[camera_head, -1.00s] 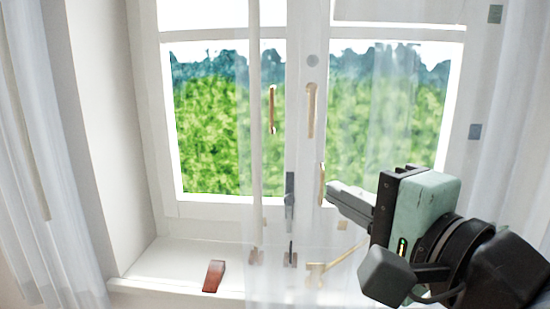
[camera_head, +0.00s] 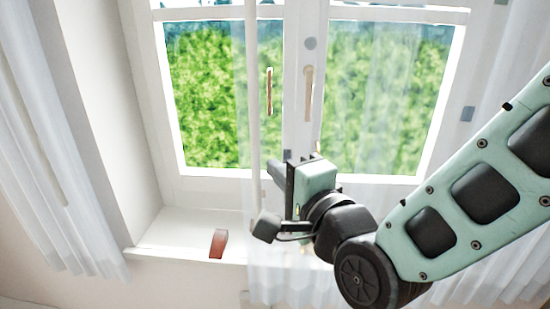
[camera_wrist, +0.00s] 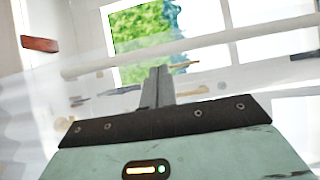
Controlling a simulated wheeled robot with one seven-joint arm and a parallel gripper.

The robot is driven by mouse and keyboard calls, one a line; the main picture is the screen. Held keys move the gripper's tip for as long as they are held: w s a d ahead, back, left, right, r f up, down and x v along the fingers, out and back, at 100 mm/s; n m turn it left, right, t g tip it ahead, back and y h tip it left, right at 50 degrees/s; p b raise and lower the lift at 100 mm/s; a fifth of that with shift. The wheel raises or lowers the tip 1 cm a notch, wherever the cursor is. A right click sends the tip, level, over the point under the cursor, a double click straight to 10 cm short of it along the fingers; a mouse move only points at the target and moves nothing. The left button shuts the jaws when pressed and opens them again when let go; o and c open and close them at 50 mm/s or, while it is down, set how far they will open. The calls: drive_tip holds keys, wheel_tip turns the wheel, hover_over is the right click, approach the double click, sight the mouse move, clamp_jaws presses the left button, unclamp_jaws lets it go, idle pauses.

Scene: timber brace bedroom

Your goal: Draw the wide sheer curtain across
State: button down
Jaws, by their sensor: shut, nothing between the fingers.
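The wide sheer curtain (camera_head: 370,130) hangs over the middle and right of the window. It is thin and see-through. A pale upright wand (camera_head: 254,110) runs along its left edge; a pale rod, likely this wand, crosses the wrist view (camera_wrist: 200,40) at a slant. My gripper (camera_head: 277,172) is in front of the window's middle, just right of the wand. Its grey fingers (camera_wrist: 157,87) are shut together with nothing between them. I cannot tell whether they touch the wand or the cloth.
Another white curtain (camera_head: 55,150) hangs at the far left. A reddish-brown wedge (camera_head: 218,243) stands on the white sill (camera_head: 180,240). Two long handles, one brownish (camera_head: 269,90) and one pale (camera_head: 308,93), are on the window. The left pane has free room in front.

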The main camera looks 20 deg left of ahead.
drive_tip(key=shift+a, duration=0.4)
drive_tip(key=s+a+b, duration=0.2)
drive_tip(key=a+b, duration=0.4)
drive_tip(key=a, duration=0.3)
drive_tip(key=shift+s+a+b, duration=0.25)
drive_tip(key=shift+a+b, duration=0.05)
drive_tip(key=shift+b, duration=0.1)
drive_tip(key=shift+r, duration=0.1)
